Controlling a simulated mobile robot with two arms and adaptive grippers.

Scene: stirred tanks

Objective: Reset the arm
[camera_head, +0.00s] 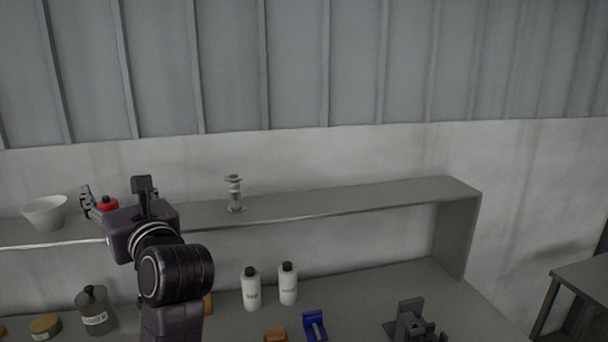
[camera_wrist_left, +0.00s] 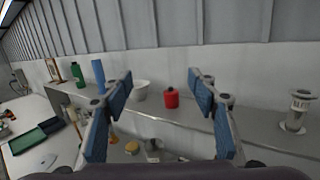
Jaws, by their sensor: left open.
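My left gripper (camera_head: 114,193) is raised in front of the shelf at the left of the head view, its fingers pointing toward the wall. In the left wrist view my left gripper (camera_wrist_left: 160,88) shows two blue-padded fingers spread apart with nothing between the pads. The red bottle also shows partly behind the gripper in the head view (camera_head: 107,203). My right gripper is in neither view.
The shelf (camera_head: 350,200) holds a white bowl (camera_head: 44,213) and a glass-like cylinder (camera_head: 235,194). Below are two white bottles (camera_head: 251,289), a grey bottle (camera_head: 95,311), a blue holder (camera_head: 315,326) and a dark fixture (camera_head: 411,321). The shelf's right part is clear.

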